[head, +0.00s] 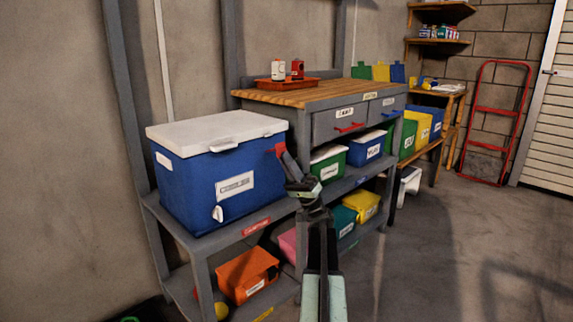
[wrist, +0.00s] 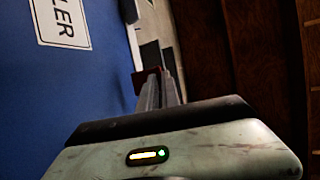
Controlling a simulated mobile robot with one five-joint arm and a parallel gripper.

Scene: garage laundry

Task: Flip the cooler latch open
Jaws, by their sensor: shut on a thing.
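The blue cooler (head: 190,190) with its closed white lid (head: 215,130) stands on the shelf unit at left. In the wrist view its blue side (wrist: 75,90) fills the left, with part of a label reading "LER". A small red latch (head: 274,150) shows at the cooler's upper right front edge, below the lid. My gripper (head: 281,153) reaches up to it from the lower right and is shut on it. In the wrist view the gripper's long fingers (wrist: 160,90) end at the red piece (wrist: 150,74). The fingertips hide part of the latch.
The grey shelf board (head: 240,218) runs under the cooler. A wooden-topped workbench (head: 300,95) with a red drawer handle (head: 350,128) is just right. Green and blue bins stand below it; an orange bin (head: 247,274) is lower. Open floor (head: 430,260) lies at right.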

